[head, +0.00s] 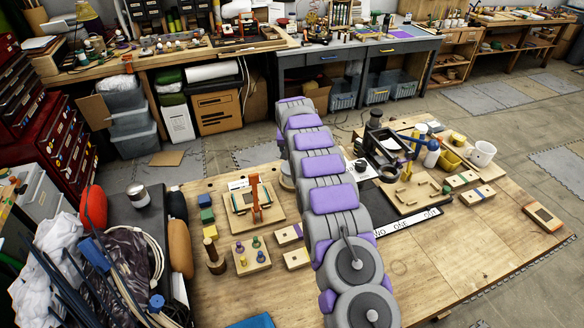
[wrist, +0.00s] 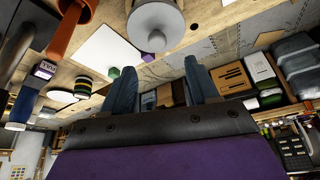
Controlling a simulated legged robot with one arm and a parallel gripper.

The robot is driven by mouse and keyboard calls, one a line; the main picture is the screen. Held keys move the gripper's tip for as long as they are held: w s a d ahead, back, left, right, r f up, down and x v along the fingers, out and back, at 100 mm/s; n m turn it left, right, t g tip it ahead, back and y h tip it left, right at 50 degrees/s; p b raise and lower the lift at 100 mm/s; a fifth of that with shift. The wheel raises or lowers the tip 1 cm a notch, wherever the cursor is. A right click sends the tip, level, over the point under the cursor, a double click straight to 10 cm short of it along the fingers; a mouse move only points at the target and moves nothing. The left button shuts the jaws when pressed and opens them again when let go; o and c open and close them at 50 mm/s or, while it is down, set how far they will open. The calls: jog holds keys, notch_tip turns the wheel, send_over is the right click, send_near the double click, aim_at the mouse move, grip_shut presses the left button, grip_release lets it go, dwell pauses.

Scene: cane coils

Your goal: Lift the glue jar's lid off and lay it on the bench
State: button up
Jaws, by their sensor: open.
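A pale grey round lid with a raised knob (wrist: 157,18) shows at the top middle of the wrist view, which is upside down. It looks like the glue jar's lid; the jar body is mostly out of view. In the head view a grey round shape (head: 286,180), probably this jar, is mostly hidden by my arm. My gripper (wrist: 162,85) is open and empty, its two dark fingers apart. The lid is not between the fingers. My gripper cannot be made out in the head view.
The wooden bench (head: 420,262) holds an orange clamp (head: 256,200), a peg board (head: 251,262) and small blocks left of my arm. A dark stand (head: 378,145), spray bottle (head: 431,155) and white mug (head: 483,153) stand right.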

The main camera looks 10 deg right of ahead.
jog(key=x, duration=0.2)
jog(key=shift+w+d+f, duration=0.15)
jog(key=shift+d+f, duration=0.1)
jog(key=shift+f, duration=0.05)
jog(key=shift+a+f, duration=0.2)
jog(key=shift+f, duration=0.15)
jog(key=x, duration=0.3)
jog(key=shift+f, duration=0.15)
jog(key=shift+w+d+f, duration=0.15)
jog(key=shift+d+f, duration=0.1)
jog(key=shift+f, duration=0.5)
jog(key=shift+a, duration=0.1)
jog(key=shift+c, duration=1.4)
grip_shut()
jog(key=shift+r, duration=0.25)
